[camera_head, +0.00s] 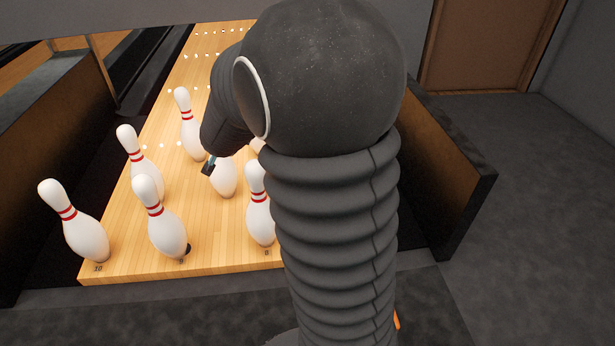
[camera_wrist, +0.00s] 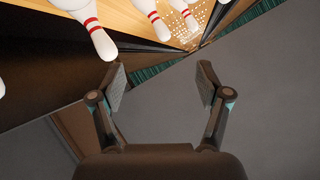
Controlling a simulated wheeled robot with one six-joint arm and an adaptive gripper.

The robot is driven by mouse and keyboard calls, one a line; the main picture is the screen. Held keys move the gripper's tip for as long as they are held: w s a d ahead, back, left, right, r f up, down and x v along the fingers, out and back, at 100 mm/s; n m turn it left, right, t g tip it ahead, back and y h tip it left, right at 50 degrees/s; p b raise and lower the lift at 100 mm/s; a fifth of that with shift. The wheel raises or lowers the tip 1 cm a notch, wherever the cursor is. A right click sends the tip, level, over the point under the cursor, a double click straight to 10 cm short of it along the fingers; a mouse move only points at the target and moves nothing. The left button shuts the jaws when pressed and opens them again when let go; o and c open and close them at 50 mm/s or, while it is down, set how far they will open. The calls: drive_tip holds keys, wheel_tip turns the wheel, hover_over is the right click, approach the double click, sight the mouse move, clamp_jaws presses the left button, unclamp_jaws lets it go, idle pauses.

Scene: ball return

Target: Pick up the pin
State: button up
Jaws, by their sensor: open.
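Several white bowling pins with red neck stripes stand on the wooden lane in the head view: a front-left pin (camera_head: 75,225), a front-middle pin (camera_head: 165,228), a pin behind them (camera_head: 147,175), a farther pin (camera_head: 189,130) and a pin beside my arm (camera_head: 259,212). Another pin (camera_head: 224,180) is partly covered by my arm. Which one is the task's pin I cannot tell.
The lane (camera_head: 210,250) has dark side walls; the right wall (camera_head: 455,190) ends near my arm. Grey floor (camera_head: 530,200) lies clear to the right, with a brown door (camera_head: 490,45) behind. My arm hides the lane's right part.

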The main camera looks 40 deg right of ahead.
drive_tip(key=s+d+f+m+g+h, duration=0.1)
drive_tip(key=d+f+m+g+h, duration=0.4)
drive_tip(key=d+f, duration=0.45)
drive_tip(key=s+d+f+m+g+h+p, duration=0.2)
drive_tip(key=s+d+f+m+g+h, duration=0.15)
drive_tip(key=s+d+f+g, duration=0.5)
drive_tip(key=shift+m+y, duration=0.25)
drive_tip(key=s+b+x, duration=0.1)
drive_tip(key=x, duration=0.7)
drive_tip(key=s+a+b+x, duration=0.1)
drive_tip(key=x, duration=0.3)
drive_tip(key=shift+s+d+f+b, duration=0.35)
drive_tip(key=shift+s+d+f, duration=0.1)
clamp_jaws()
drive_tip(key=shift+r, duration=0.15)
